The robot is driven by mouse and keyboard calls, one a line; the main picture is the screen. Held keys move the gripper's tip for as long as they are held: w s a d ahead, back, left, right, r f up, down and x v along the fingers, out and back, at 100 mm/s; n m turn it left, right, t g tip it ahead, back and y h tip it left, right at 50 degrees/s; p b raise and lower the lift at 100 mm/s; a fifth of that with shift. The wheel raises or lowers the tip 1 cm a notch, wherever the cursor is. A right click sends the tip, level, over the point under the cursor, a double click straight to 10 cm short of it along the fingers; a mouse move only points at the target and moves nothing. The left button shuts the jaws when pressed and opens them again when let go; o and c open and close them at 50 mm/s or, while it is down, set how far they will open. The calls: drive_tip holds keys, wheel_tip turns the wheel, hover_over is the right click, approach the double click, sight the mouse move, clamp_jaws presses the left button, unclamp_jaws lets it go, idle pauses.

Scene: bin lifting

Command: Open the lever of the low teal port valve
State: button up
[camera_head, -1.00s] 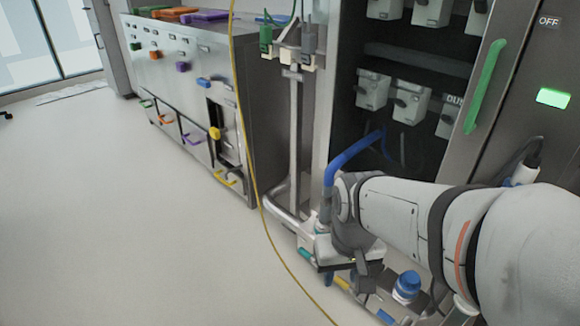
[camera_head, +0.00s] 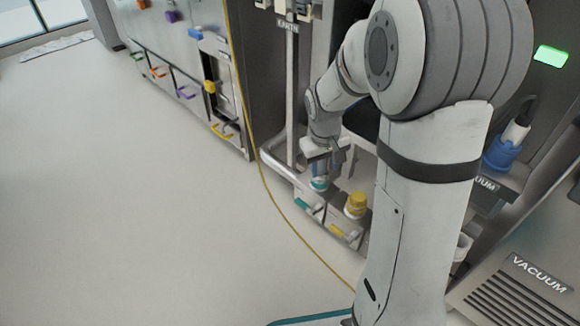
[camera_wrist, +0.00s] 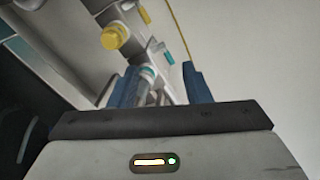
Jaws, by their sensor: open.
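The low teal port (camera_head: 320,183) shows a teal ring just below my gripper (camera_head: 324,160) in the head view. Its teal lever (camera_head: 303,206) sits on the front of the valve block, below and left of the gripper. In the wrist view, my gripper (camera_wrist: 162,72) is open, with its two blue fingers apart. The teal port (camera_wrist: 149,71) appears close to the left finger, between the fingers in the picture; I cannot tell if they touch. The teal lever (camera_wrist: 169,58) lies beyond the fingertips. My gripper covers part of the port.
A yellow-capped port (camera_head: 356,204) and its yellow lever (camera_head: 337,231) stand just right of the teal one. A yellow cable (camera_head: 262,180) hangs down and runs across the floor at left. The floor (camera_head: 140,240) left of the cable is clear.

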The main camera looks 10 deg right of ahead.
drive_tip(key=w+f+n+p, duration=0.2)
drive_tip(key=w+f, duration=0.6)
drive_tip(key=w, duration=0.2)
drive_tip(key=n+p, duration=0.3)
hover_over(302, 203)
drive_tip(key=s+a, duration=0.1)
wheel_tip(302, 203, down, 22)
drive_tip(key=f, duration=0.1)
drive_tip(key=shift+h, duration=0.3)
drive_tip(key=f, duration=0.2)
drive_tip(key=f+b, duration=0.1)
drive_tip(key=f, duration=0.2)
drive_tip(key=w+f+b, duration=0.1)
drive_tip(key=f, duration=0.1)
drive_tip(key=shift+d+f, duration=0.35)
drive_tip(key=shift+d, duration=0.05)
drive_tip(key=shift+c, duration=0.4)
drive_tip(key=shift+s, duration=0.1)
clamp_jaws()
